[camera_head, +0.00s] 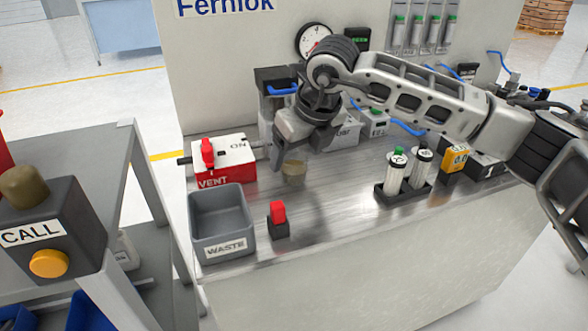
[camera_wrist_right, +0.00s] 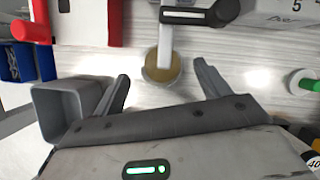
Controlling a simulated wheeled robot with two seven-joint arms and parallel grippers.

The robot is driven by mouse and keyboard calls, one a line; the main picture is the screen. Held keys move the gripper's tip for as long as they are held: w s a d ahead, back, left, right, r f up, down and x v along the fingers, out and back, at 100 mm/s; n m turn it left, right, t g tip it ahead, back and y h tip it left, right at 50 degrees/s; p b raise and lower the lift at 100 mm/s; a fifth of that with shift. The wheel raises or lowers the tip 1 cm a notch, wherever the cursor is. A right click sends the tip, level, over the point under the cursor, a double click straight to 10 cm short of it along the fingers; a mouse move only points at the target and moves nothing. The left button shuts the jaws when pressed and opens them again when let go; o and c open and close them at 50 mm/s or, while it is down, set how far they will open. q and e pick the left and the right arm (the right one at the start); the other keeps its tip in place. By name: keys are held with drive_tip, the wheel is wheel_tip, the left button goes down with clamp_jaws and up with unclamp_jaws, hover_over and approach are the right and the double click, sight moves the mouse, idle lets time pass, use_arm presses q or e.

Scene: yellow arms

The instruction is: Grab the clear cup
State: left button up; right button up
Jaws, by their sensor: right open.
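The clear cup (camera_head: 294,172) is small, translucent and tan-tinted. It stands on the metal bench top, right of the red and white VENT box. In the right wrist view the cup (camera_wrist_right: 161,72) sits just beyond the fingertips, roughly centred between them, with a white bar from the dispenser partly covering it. My right gripper (camera_head: 292,150) points down close above and behind the cup; its fingers (camera_wrist_right: 164,88) are spread with nothing between them. My left gripper is out of view.
The VENT box (camera_head: 224,160) and grey WASTE bin (camera_head: 222,222) stand left of the cup. A red switch block (camera_head: 279,220) is in front. A rack of vials (camera_head: 402,184) stands right. Bench space between cup and rack is clear.

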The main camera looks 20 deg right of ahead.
sight(294, 163)
drive_tip(key=x, duration=0.4)
drive_tip(key=shift+w, duration=0.1)
drive_tip(key=c, duration=1)
drive_tip(key=shift+r, duration=0.15)
